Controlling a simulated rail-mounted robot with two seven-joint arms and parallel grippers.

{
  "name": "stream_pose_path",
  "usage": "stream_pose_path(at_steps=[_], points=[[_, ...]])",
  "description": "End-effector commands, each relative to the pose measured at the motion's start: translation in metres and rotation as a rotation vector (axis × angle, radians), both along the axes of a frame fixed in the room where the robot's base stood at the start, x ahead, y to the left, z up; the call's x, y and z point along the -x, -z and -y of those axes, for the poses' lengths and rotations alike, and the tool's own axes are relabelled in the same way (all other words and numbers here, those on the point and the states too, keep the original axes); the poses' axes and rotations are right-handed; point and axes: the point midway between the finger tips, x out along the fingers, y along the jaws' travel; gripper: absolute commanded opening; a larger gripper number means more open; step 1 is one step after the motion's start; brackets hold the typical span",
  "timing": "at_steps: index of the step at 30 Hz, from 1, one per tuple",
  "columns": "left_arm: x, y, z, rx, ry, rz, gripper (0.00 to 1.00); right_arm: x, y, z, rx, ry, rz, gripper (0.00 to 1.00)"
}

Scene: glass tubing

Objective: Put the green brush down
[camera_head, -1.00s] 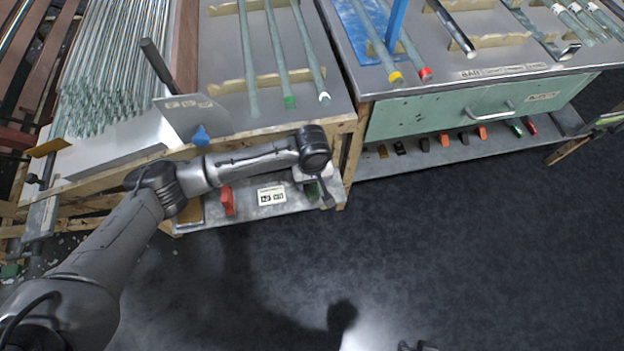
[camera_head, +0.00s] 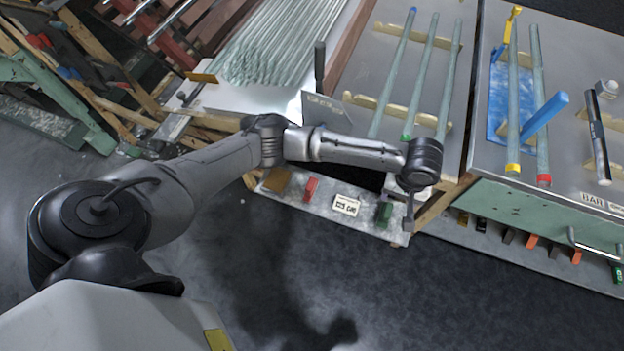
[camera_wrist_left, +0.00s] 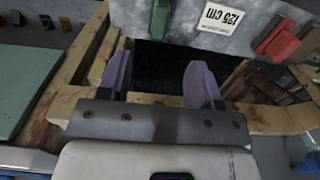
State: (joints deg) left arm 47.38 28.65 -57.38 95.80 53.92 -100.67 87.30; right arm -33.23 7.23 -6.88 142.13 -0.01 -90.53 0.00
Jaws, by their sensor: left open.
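The green brush (camera_head: 384,213) rests on the low shelf under the left table, at the shelf's right end. It also shows at the top of the left wrist view (camera_wrist_left: 160,18), partly cut off by the frame edge. My left gripper (camera_head: 409,218) is just right of the brush in the head view, apart from it. In the left wrist view its two purple fingers are spread, with nothing between them (camera_wrist_left: 160,82). My right gripper is not in view.
On the same shelf lie a red brush (camera_head: 310,189) and a white 125 cm label (camera_head: 346,205). Glass tubes (camera_head: 392,75) lie on the tabletop above. A second table with a green drawer (camera_head: 520,210) stands to the right. The floor in front is clear.

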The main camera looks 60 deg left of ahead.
Motion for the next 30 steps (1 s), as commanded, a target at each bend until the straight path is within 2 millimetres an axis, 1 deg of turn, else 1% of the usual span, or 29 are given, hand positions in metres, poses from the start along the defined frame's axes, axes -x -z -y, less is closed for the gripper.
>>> stream_pose_path(at_steps=[2, 4, 5, 7, 11, 12, 15, 17, 20, 23, 27, 30], points=[[0.002, 0.002, 0.002, 0.004, 0.007, 0.0, 0.59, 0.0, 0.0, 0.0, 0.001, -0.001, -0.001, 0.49], [0.008, 0.007, 0.007, 0.017, 0.037, 0.001, 0.59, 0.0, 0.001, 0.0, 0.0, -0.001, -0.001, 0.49], [0.012, 0.01, 0.01, 0.027, 0.057, 0.004, 0.59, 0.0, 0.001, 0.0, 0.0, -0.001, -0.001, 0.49], [0.026, 0.02, 0.021, 0.06, 0.125, 0.014, 0.59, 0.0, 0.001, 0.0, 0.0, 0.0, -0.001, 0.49], [0.063, 0.041, 0.046, 0.148, 0.296, 0.063, 0.59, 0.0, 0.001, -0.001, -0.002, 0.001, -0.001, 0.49], [0.076, 0.046, 0.052, 0.175, 0.349, 0.087, 0.59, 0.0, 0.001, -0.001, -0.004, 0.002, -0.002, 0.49], [0.106, 0.056, 0.06, 0.227, 0.457, 0.157, 0.59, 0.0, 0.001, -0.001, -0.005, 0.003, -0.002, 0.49], [0.123, 0.061, 0.06, 0.244, 0.509, 0.201, 0.59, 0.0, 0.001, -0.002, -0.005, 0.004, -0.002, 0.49], [0.152, 0.066, 0.052, 0.246, 0.575, 0.268, 0.59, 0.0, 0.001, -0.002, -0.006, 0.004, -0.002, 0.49], [0.18, 0.071, 0.034, 0.212, 0.623, 0.323, 0.59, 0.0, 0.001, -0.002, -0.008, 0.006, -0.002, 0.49], [0.219, 0.075, 0.002, 0.124, 0.672, 0.357, 0.59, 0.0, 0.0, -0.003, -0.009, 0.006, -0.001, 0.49], [0.245, 0.076, -0.022, 0.051, 0.701, 0.353, 0.59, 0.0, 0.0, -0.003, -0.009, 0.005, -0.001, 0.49]])
